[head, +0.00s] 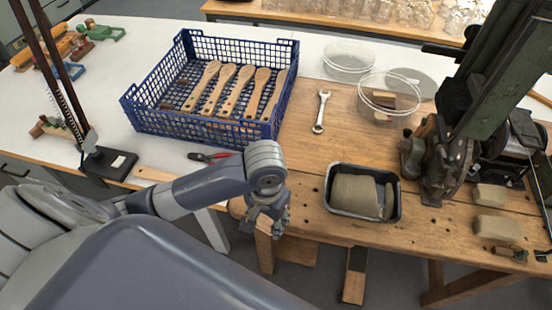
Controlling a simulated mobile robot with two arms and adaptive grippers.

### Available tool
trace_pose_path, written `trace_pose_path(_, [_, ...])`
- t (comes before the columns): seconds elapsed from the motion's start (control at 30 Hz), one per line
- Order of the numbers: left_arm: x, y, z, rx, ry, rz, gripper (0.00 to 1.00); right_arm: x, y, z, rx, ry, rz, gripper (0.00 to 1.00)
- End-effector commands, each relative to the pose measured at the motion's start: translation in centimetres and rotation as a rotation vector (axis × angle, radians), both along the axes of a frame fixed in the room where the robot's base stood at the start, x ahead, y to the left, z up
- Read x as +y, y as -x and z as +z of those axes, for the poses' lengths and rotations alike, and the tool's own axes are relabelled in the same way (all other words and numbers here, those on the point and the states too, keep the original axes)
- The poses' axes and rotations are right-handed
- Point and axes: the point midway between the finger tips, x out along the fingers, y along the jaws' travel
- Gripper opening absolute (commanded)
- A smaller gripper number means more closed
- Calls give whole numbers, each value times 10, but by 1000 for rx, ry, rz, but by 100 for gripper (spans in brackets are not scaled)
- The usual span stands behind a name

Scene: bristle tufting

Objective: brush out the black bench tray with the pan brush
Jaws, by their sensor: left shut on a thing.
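The black bench tray (326,206) sits on the wooden bench near its front edge, right of my left gripper. A bulky tan piece fills much of it, with a smaller tan part at its right end. My left gripper (277,222) hangs at the bench's front edge, left of the tray and apart from it. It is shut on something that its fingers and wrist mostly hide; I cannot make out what. I cannot pick out the pan brush for sure. My right gripper is not in view.
A blue crate (205,128) with several wooden brush backs stands behind. A dark green machine (490,80) and tan blocks (490,195) stand right of the tray.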

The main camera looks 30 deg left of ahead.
Motion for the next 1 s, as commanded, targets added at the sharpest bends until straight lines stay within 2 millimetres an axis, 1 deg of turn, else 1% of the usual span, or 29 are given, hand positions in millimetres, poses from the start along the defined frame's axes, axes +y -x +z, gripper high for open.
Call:
trace_pose_path(0.03, [-11, -2, -2, -2, 4, -34, 24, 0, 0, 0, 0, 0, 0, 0])
trace_pose_path(0.2, [-54, -4, -13, -4, 3, -170, 24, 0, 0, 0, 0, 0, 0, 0])
trace_pose_path(0.3, [-78, -4, -17, -5, 2, -237, 24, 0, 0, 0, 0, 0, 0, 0])
trace_pose_path(0.5, [-116, -5, -20, -6, 1, -341, 24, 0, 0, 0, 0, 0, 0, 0])
trace_pose_path(0.67, [-130, -35, -15, -5, 1, -322, 24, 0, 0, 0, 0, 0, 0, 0])
trace_pose_path(1.0, [-162, -107, 8, -6, 1, -283, 24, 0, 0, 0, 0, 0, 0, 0])
